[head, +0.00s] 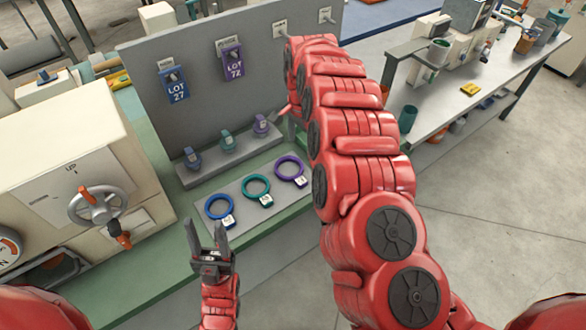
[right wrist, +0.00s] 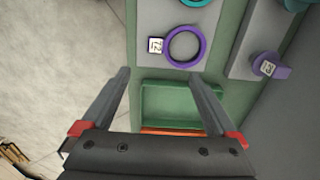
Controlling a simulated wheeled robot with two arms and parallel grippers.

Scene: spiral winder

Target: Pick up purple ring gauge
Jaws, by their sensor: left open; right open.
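The purple ring gauge (head: 288,157) lies flat at the right end of a grey tray (head: 237,191), with a small white numbered tag. It also shows in the right wrist view (right wrist: 203,46), just beyond the fingertips, with its tag on its left. My right gripper (right wrist: 160,75) is open and empty, apart from the ring, with its fingers pointing toward it. In the head view my right gripper is mostly hidden behind my arm. My left gripper (head: 207,224) is open and empty, in front of the tray near the blue ring gauge (head: 207,207).
A teal ring gauge (head: 246,184) lies between the blue and purple ones. Behind the tray, a ledge (head: 207,172) holds several small coloured pieces before an upright grey panel (head: 200,110) with lot tags. A machine with a handwheel (head: 98,205) stands left. A green tray (right wrist: 180,105) shows below my right fingers.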

